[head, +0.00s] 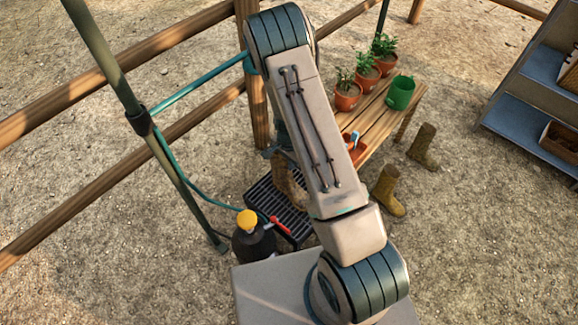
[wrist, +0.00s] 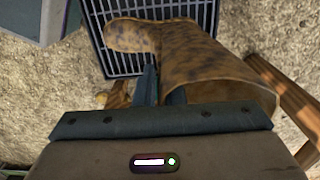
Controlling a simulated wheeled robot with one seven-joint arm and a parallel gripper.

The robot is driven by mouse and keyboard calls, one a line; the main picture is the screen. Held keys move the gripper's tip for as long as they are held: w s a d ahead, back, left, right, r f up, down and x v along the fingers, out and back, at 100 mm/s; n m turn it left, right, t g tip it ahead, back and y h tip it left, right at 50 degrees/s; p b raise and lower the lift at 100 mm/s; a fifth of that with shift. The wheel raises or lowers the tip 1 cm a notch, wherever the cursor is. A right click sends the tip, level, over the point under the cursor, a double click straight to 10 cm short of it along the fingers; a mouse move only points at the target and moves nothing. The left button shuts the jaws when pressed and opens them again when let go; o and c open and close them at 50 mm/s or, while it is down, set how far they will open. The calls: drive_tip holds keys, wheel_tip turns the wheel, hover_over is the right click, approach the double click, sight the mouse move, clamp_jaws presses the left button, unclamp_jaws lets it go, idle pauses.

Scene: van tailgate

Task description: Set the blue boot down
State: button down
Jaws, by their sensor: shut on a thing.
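My gripper (wrist: 161,86) is shut on a boot (wrist: 190,55). The boot is tan-brown with dark bluish blotches, like mud over a darker colour; no plainly blue boot shows. My fingers grip it near the open top, and its toe points left in the wrist view. In the head view the boot (head: 287,178) shows left of my arm, over a dark slatted grate (head: 297,224). The grate also shows behind it in the wrist view (wrist: 96,38). I cannot tell whether the sole touches the bars. My arm hides part of the grate and boot.
Two olive-brown boots, one nearer (head: 388,190) and one farther (head: 424,146), stand on gravel to the right. A black sprayer (head: 254,243) with a yellow cap stands beside the grate. A wooden bench (head: 378,117) holds potted plants and a green bucket (head: 400,92). Grey shelves are at right.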

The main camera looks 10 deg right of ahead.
drive_tip(key=shift+f, duration=0.95)
drive_tip(key=c, duration=1.5)
unclamp_jaws()
